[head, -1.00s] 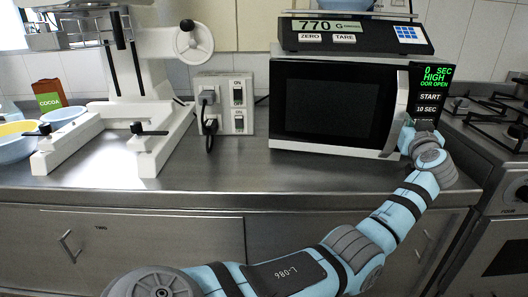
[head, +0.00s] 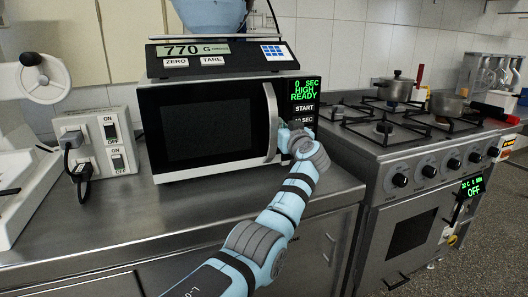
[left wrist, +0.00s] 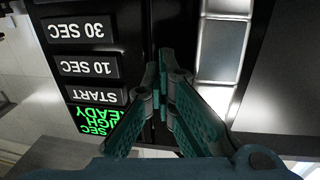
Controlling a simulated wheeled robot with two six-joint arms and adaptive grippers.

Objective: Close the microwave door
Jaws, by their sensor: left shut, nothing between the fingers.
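The microwave (head: 215,125) stands on the steel counter with its dark-windowed door (head: 208,128) flush against the body. Its display (head: 304,90) reads "0 SEC HIGH READY". The silver door handle (head: 271,122) runs down the door's right edge. My left gripper (head: 292,128) is at the lower right of the microwave, by the handle and the button panel. In the left wrist view the gripper (left wrist: 163,65) is shut and empty, its fingertips over the dark strip between the button panel (left wrist: 85,65) and the handle (left wrist: 222,50). Whether it touches the microwave I cannot tell. My right gripper is out of view.
A scale (head: 220,58) reading 770 G sits on top of the microwave, with a blue bowl (head: 212,15) on it. A stove (head: 420,160) with pots stands to the right. A socket box (head: 98,143) is to the left. The front counter is bare.

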